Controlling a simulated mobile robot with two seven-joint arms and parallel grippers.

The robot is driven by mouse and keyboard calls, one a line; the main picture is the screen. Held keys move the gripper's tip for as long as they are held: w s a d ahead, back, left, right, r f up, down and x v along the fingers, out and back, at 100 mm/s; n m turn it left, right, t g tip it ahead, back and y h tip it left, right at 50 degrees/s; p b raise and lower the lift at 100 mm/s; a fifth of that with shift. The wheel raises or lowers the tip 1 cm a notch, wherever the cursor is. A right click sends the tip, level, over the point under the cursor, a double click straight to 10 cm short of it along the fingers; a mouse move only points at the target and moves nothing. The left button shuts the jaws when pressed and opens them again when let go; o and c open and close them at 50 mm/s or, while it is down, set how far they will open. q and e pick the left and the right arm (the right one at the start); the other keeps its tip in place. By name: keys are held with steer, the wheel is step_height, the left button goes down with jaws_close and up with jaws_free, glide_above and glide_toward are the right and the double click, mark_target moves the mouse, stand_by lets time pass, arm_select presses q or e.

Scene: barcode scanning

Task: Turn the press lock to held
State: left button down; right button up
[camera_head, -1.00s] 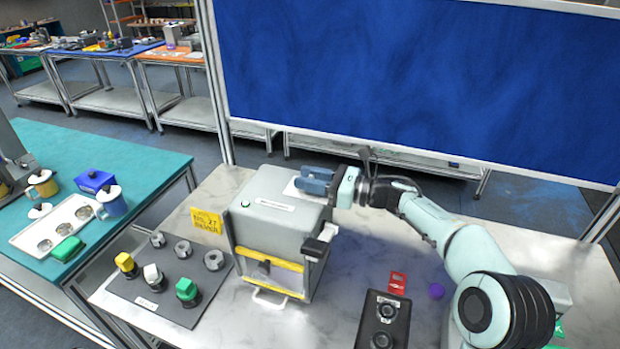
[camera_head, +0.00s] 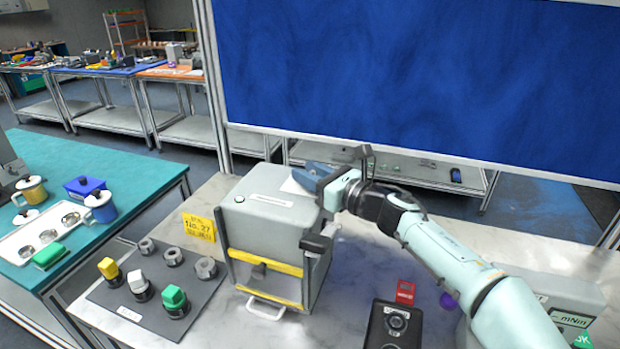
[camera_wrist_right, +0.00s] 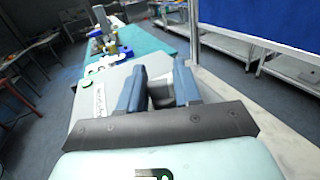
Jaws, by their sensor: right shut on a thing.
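The grey press (camera_head: 268,222) stands on the marble-patterned table, with a green button on top and a yellow bar across its front. My right gripper (camera_head: 308,178) is at the top right rear edge of the press. Its blue fingers also show in the right wrist view (camera_wrist_right: 160,88), shut on a small grey part (camera_wrist_right: 162,96) between them, apparently the press lock. The fingers hide most of that part, so its setting cannot be read. A dark handle (camera_head: 318,243) sticks out at the press's front right. My left gripper is not in view.
A dark mat (camera_head: 140,310) with colored-handled pieces and metal rings lies left of the press. A yellow sign (camera_head: 199,227) stands behind it. A black box (camera_head: 394,325) and red block (camera_head: 405,292) are at the front right. A blue panel (camera_head: 420,85) rises behind.

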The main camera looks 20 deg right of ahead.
steer(key=o, duration=1)
steer(key=shift+c, duration=0.2)
steer(key=b+v, duration=0.3)
steer(key=v, duration=1)
steer(key=shift+s, duration=0.2)
steer(key=shift+d, duration=0.1)
